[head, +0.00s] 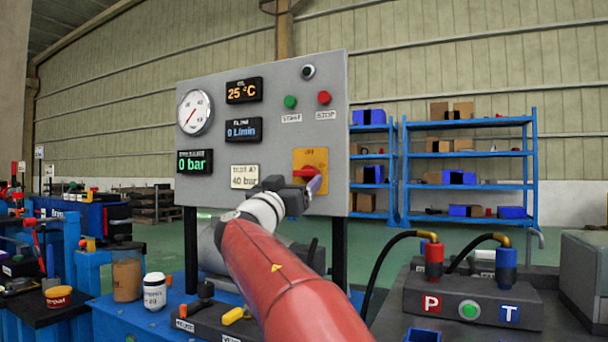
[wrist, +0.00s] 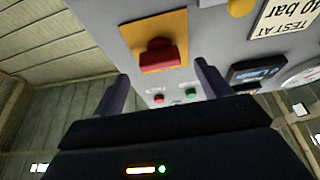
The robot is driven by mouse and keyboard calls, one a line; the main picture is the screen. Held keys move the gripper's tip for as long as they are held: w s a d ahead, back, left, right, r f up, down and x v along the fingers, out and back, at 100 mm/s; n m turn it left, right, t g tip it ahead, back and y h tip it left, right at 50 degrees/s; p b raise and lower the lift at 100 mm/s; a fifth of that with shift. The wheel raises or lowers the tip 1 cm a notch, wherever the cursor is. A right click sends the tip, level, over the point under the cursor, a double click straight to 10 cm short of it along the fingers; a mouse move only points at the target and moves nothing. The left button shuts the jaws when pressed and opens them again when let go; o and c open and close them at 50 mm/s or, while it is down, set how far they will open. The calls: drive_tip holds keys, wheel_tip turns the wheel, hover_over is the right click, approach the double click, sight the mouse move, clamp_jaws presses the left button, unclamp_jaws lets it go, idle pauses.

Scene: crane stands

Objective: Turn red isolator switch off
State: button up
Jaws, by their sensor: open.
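The red isolator switch (head: 305,172) sits on a yellow-orange plate (head: 310,158) at the lower right of the grey panel (head: 270,90). In the head view its red handle lies roughly horizontal, partly hidden by my gripper (head: 298,185). In the wrist view the red switch (wrist: 159,55) on its orange plate (wrist: 140,31) shows beyond and between the two fingers of my gripper (wrist: 160,80). The fingers are open and spread to either side, with nothing between them. I cannot tell any contact with the switch.
The panel carries a round gauge (head: 194,112), several displays, a green button (head: 290,102) and a red button (head: 324,98). A "TEST AT 40 bar" label (head: 244,177) sits left of the switch. A block with red and blue hose couplings (head: 473,300) stands at the right.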

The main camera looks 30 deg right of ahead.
sight(303, 175)
drive_tip(key=shift+p+x, duration=0.55)
drive_tip(key=shift+x, duration=1.4)
drive_tip(key=c, duration=1)
